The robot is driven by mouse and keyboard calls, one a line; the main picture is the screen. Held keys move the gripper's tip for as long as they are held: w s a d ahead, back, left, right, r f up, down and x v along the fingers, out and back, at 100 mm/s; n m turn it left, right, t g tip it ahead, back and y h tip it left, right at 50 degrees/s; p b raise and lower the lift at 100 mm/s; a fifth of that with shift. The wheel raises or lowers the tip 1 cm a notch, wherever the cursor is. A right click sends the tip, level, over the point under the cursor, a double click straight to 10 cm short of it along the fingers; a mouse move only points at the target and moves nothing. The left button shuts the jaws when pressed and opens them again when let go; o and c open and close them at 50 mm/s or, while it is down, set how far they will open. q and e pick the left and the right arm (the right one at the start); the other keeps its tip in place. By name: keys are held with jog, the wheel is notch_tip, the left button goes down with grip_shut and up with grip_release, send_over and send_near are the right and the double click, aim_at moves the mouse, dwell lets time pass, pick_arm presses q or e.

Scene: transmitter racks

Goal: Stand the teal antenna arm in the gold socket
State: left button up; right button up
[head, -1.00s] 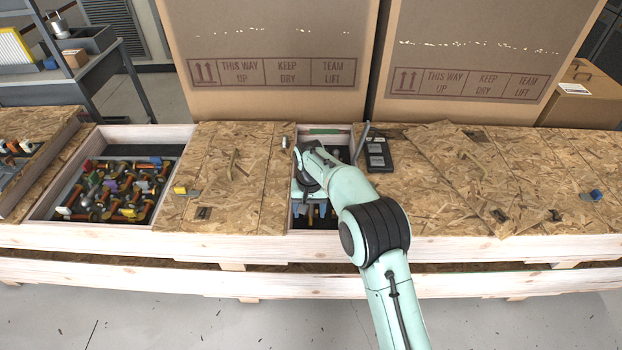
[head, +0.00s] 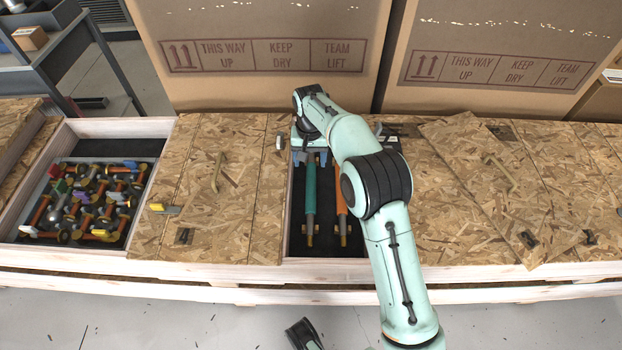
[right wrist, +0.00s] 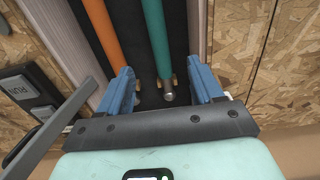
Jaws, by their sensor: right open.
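The teal antenna arm (head: 310,198) lies lengthwise in an open, dark-lined compartment, with a gold-coloured piece at its near end. In the right wrist view, the teal rod (right wrist: 154,40) ends in a grey tip between the blue fingers. My right gripper (head: 310,160) is at the compartment's far end, its fingers (right wrist: 163,90) spread on either side of the rod's end with gaps visible. I cannot tell its height above the rod. I cannot make out the gold socket.
An orange rod (head: 341,208) lies beside the teal one. Wooden lids (head: 215,205) flank the compartment. A bin of mixed coloured parts (head: 80,205) is at left. Large cartons (head: 265,85) stand behind.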

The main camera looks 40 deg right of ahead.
aim_at(311, 185)
notch_tip(311, 185, down, 3)
jog(key=shift+s+f+b, duration=0.1)
jog(key=shift+f+b, duration=0.1)
jog(key=shift+b, duration=0.25)
notch_tip(311, 185, down, 4)
jog(key=shift+a+r+b, duration=0.1)
jog(key=shift+b, duration=0.4)
jog(key=shift+s+f+b, duration=0.1)
jog(key=shift+f+b, duration=0.85)
jog(key=shift+f, duration=2)
pick_arm(q)
jog(key=s+a+f+g, duration=0.1)
jog(key=s+f, duration=0.3)
jog(key=f, duration=0.2)
jog(key=shift+a+n+g, duration=0.3)
jog(key=shift+a, duration=0.1)
pick_arm(e)
jog(key=shift+r, duration=0.1)
grip_shut()
